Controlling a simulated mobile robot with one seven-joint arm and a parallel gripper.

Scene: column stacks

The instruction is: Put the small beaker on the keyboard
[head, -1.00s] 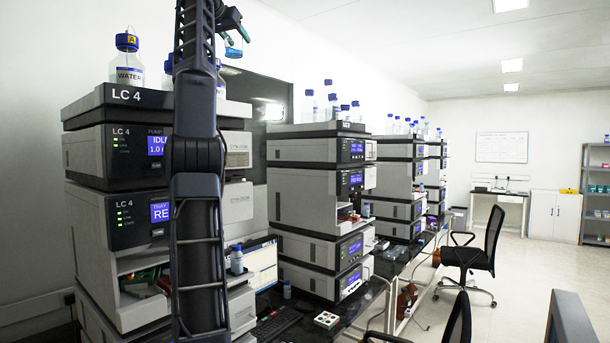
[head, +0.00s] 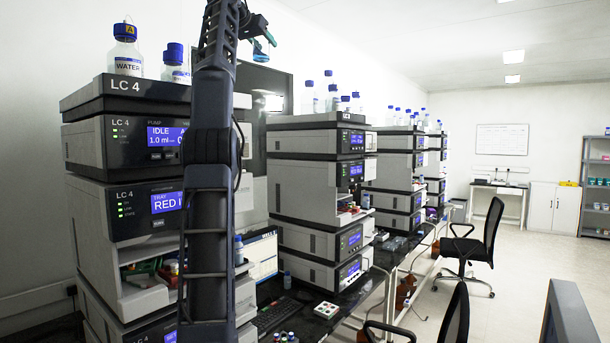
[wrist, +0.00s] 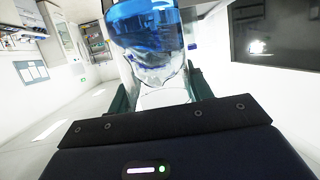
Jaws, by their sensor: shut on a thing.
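The small beaker (head: 261,50) is clear with blue liquid in it. My gripper (head: 268,40) is shut on it and holds it high in the air, near the top of the head view. In the wrist view the beaker (wrist: 148,35) fills the space between the fingers of my gripper (wrist: 155,85). The black keyboard (head: 275,316) lies on the dark bench, far below the gripper. My arm hides its left end.
A monitor (head: 262,257) stands behind the keyboard. Tall instrument stacks (head: 315,205) line the bench. A chair (head: 455,315) stands in front.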

